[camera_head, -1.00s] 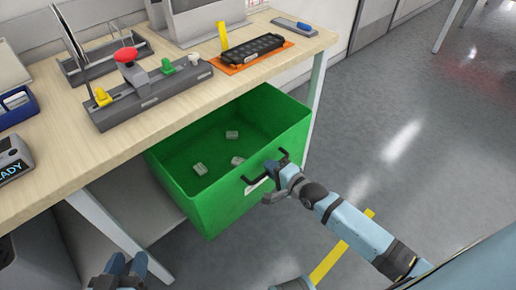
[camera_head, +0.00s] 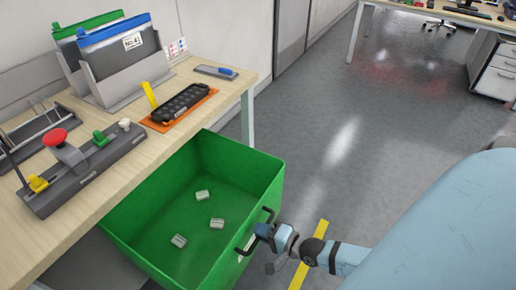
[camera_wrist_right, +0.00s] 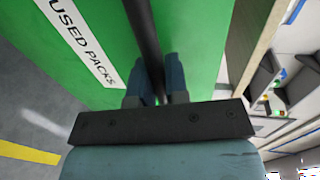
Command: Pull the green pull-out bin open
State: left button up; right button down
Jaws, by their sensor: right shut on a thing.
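The green pull-out bin (camera_head: 193,218) stands pulled out from under the wooden bench, its open top showing three small grey packs (camera_head: 217,223) on its floor. Its front carries a black bar handle (camera_head: 262,229). My right gripper (camera_head: 262,231) is shut on that handle. In the right wrist view the handle (camera_wrist_right: 143,40) runs between the two fingers (camera_wrist_right: 160,88), beside a white label reading "USED PACKS" (camera_wrist_right: 80,38). My left gripper is not in view.
The bench (camera_head: 110,190) holds a control strip with a red button (camera_head: 55,137), a black part on an orange mat (camera_head: 180,108) and folders in a rack (camera_head: 115,60). A yellow floor line (camera_head: 310,255) lies near my right arm.

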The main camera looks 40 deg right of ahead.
jog(key=c, duration=1.1)
grip_release()
jog(key=shift+c, duration=0.2)
pick_arm(q)
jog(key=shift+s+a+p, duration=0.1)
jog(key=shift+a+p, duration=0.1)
jog(key=shift+p, duration=0.8)
pick_arm(e)
jog(key=v, duration=1.3)
jog(key=shift+s, duration=0.4)
jog(key=shift+d, duration=0.15)
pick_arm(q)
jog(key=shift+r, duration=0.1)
